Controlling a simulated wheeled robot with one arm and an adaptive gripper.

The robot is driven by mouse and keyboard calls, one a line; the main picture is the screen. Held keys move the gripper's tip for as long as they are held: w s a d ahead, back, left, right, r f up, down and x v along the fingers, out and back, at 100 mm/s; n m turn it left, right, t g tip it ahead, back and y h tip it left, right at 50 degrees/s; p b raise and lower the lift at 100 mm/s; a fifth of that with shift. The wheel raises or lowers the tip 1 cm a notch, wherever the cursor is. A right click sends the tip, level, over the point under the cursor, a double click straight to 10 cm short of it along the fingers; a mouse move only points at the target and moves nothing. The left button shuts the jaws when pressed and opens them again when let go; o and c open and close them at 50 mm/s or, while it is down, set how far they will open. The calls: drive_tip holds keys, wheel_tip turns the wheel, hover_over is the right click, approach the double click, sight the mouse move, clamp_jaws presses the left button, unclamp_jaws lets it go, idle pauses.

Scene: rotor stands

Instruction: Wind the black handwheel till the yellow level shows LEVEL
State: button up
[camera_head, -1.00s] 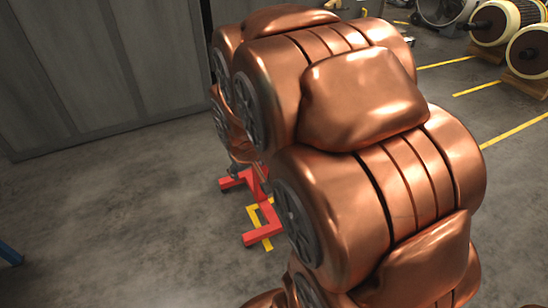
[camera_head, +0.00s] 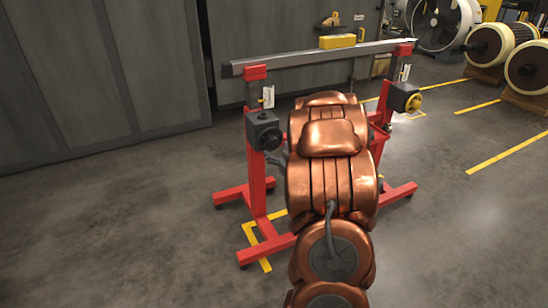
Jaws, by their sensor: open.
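The black handwheel (camera_head: 271,139) is on the dark gearbox (camera_head: 260,122) of the left red post, in the head view. The yellow level (camera_head: 338,41) sits on top of the grey crossbeam (camera_head: 300,58), a little right of its middle. Its reading is too small to make out. My copper-coloured arm stands in front of the stand's middle, just right of the black handwheel. My gripper is hidden behind the arm. A small dark grey piece shows at the arm's left edge below the handwheel, but I cannot tell what it is.
The red stand's left post (camera_head: 256,175) has feet spread on the floor over yellow markings. A yellow handwheel (camera_head: 413,103) is on the right gearbox. Grey panels stand behind, and rotors on pallets (camera_head: 485,50) lie at the back right. The floor at left and right is clear.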

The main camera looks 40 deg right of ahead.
sight(274, 143)
drive_tip(key=shift+t, duration=0.8)
drive_tip(key=w+d+b, duration=0.1)
drive_tip(key=w+d+f+b, duration=0.1)
drive_tip(key=w, duration=0.1)
drive_tip(key=w+d+f+b, duration=0.1)
drive_tip(key=w, duration=0.1)
drive_tip(key=shift+w+d, duration=0.1)
drive_tip(key=shift+d, duration=0.25)
drive_tip(key=shift+w+d, duration=0.2)
drive_tip(key=shift+w, duration=0.25)
drive_tip(key=shift+c, duration=0.3)
drive_tip(key=shift+r, duration=0.1)
drive_tip(key=c, duration=1.1)
drive_tip(key=shift+r+m+p, duration=0.15)
drive_tip(key=shift+m+p, duration=0.25)
drive_tip(key=shift+p, duration=0.05)
